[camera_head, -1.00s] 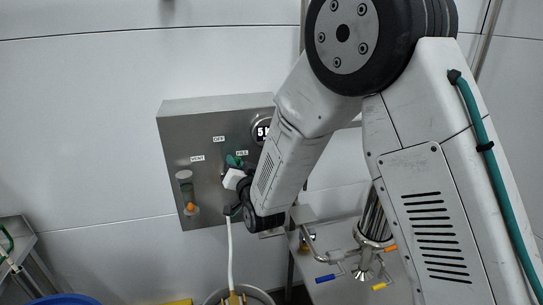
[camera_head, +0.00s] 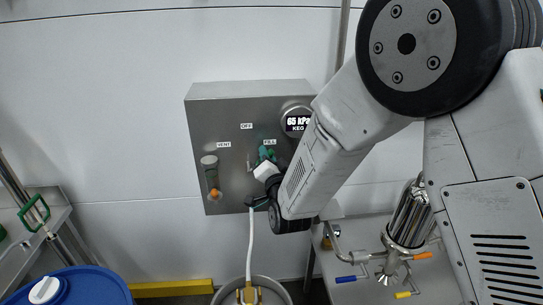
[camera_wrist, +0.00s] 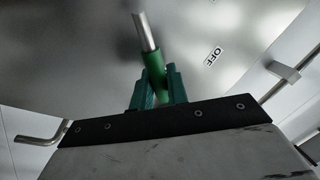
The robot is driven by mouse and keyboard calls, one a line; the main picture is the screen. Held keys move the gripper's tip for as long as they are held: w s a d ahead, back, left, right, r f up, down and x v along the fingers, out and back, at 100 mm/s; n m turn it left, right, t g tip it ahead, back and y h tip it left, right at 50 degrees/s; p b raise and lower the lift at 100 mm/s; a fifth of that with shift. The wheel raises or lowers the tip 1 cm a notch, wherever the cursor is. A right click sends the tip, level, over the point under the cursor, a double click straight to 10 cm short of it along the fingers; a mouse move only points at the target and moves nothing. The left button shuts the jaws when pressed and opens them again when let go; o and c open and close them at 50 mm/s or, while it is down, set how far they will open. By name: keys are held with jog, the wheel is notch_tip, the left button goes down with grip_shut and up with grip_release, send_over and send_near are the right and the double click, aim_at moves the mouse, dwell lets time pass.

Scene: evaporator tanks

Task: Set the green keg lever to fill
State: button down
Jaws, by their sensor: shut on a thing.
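The grey steel control box (camera_head: 225,105) is on the white wall, with labels VENT (camera_head: 224,145), OFF (camera_head: 247,126) and FILL (camera_head: 269,142). The green keg lever shows as a green handle on a metal rod (camera_wrist: 148,34) in the wrist view. My gripper (camera_wrist: 158,88) is shut on the handle, one teal finger on each side. In the head view my gripper (camera_head: 266,155) is just below the FILL label, and it largely hides the lever there. The box's round display (camera_head: 297,123) reads 65 kPa KEG.
A flow tube with an orange float (camera_head: 213,180) is on the box's left side. A white hose (camera_head: 250,240) runs down to a keg (camera_head: 222,295). A blue drum (camera_head: 90,285) stands at lower left. A steel bench with coloured valve handles (camera_head: 345,279) is at right.

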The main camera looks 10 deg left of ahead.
jog(key=c, duration=1.5)
grip_release()
jog(key=shift+w, duration=0.15)
jog(key=shift+o, duration=0.2)
jog(key=shift+d, duration=0.1)
jog(key=v, duration=0.7)
jog(key=shift+s, duration=0.4)
jog(key=shift+d+f, duration=0.1)
